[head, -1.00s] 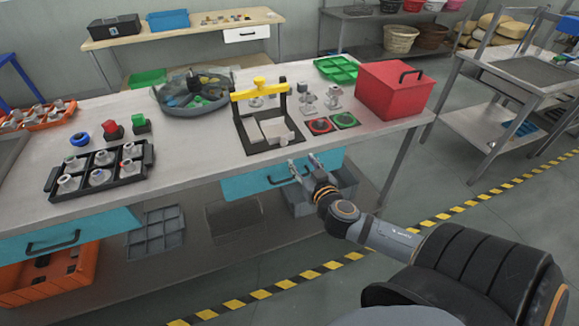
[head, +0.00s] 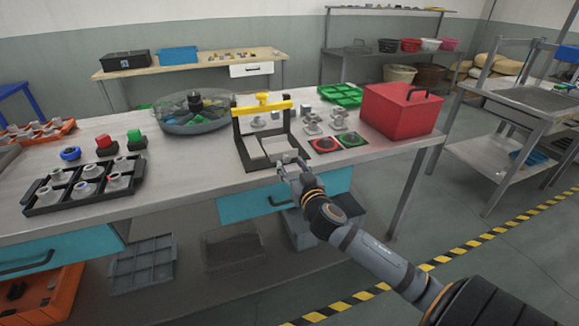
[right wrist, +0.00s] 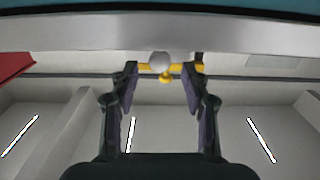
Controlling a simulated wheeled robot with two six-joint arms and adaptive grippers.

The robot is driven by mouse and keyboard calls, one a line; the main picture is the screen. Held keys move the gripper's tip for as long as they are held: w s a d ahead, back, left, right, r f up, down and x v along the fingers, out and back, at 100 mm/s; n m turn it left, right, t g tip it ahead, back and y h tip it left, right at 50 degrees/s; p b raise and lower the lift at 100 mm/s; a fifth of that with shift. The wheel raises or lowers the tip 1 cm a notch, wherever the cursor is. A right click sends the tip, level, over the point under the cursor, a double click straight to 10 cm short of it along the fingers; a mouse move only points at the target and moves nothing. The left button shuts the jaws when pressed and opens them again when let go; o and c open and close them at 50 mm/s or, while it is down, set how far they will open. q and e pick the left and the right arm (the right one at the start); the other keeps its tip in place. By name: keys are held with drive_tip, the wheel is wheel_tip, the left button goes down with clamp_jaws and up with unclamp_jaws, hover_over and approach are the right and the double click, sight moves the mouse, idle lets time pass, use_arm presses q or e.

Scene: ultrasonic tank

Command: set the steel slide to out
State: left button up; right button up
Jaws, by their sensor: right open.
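The fixture with a black frame and a yellow top bar (head: 262,106) stands near the front edge of the bench. Pale steel-looking plates (head: 275,145) lie low inside it; I take these to be the steel slide, but its exact outline and position are unclear. My right gripper (head: 289,160) is open at the bench's front edge, just in front of the fixture, and covers part of its front. In the right wrist view, a round pale knob (right wrist: 159,62) and the yellow bar show beyond the open, empty fingers (right wrist: 163,72). My left gripper is out of view.
A red box (head: 400,108) and red and green square pads (head: 324,145) lie right of the fixture. A round grey tub (head: 188,125) and a black rack (head: 45,205) are to the left. A blue drawer front (head: 245,205) is below the bench edge.

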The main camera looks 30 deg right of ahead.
drive_tip(key=shift+x, duration=0.95)
clamp_jaws()
